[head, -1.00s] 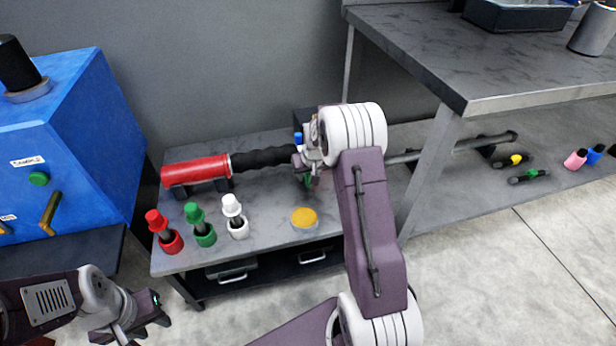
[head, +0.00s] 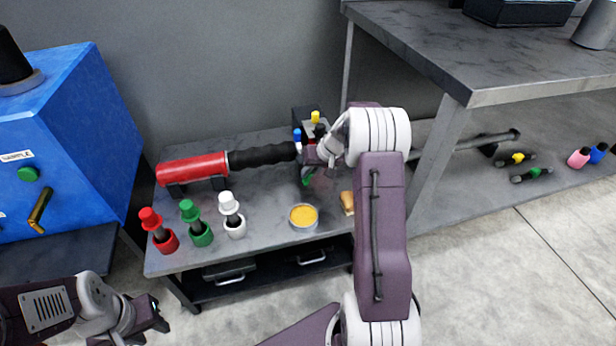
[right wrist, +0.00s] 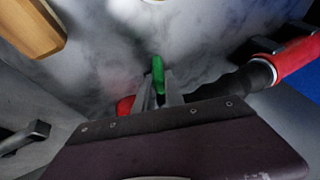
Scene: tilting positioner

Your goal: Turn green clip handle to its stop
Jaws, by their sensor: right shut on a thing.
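The green clip handle (head: 307,177) shows below the dark positioner head at the back of the low bench. My right gripper (head: 313,160) is at it, partly hidden by my own wrist. In the right wrist view the green handle (right wrist: 158,76) stands up between the fingertips, and the gripper is shut on it. How far the handle is turned, and its stop, I cannot make out. My left gripper (head: 158,314) is at the lower left, away from the bench and empty; its jaw gap is unclear.
A red cylinder (head: 193,170) with a black sleeve lies left of the clip. Red, green and white-capped pieces stand at the front left. A yellow-filled dish (head: 304,216) and a wooden block (head: 347,202) are near the front. A taller table (head: 440,60) is at right.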

